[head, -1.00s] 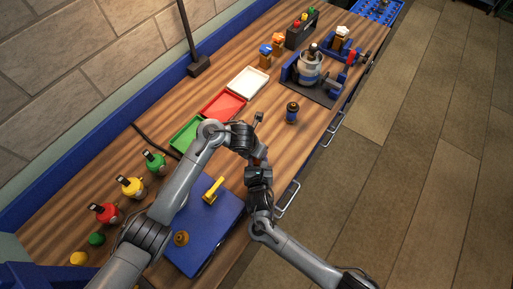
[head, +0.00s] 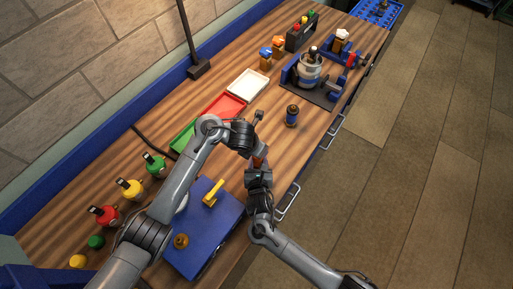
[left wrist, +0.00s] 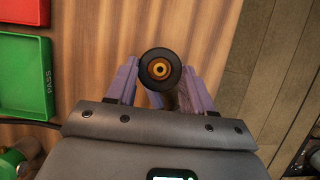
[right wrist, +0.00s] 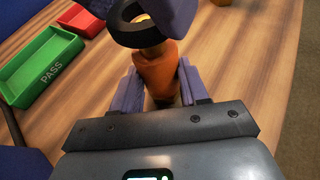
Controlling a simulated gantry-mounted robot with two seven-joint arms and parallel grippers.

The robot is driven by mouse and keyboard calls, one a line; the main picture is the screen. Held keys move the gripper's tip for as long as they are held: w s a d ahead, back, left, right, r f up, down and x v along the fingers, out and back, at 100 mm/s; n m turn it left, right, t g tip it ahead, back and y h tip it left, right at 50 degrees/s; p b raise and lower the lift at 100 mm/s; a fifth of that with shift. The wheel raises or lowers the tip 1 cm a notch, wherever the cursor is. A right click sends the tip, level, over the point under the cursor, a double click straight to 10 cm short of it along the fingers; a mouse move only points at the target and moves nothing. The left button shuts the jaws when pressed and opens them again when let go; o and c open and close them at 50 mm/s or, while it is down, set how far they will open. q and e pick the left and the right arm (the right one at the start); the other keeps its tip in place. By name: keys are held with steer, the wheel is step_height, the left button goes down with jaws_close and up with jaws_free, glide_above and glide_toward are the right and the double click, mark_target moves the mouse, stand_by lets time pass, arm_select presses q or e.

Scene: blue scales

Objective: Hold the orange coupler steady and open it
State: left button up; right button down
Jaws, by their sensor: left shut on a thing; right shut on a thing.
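The orange coupler (right wrist: 158,72) is held in the air over the workbench, between my two grippers. It has an orange body and a black ring (right wrist: 137,30) at its upper end. My right gripper (right wrist: 157,82) is shut on the orange body. My left gripper (left wrist: 160,85) is shut around the end with the black ring; the left wrist view looks straight into this end, with a brass-coloured centre (left wrist: 160,69). In the head view the coupler (head: 258,162) is small and mostly hidden by the grippers.
Green (head: 186,136), red (head: 222,106) and white (head: 247,85) trays stand behind. A dark blue bottle-like part (head: 292,115) stands to the right. Red, yellow and green-topped parts (head: 131,188) line the left.

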arm_select(q)
steer(key=shift+r, duration=2)
arm_select(e)
steer(key=shift+c, duration=2.4)
jaws_free()
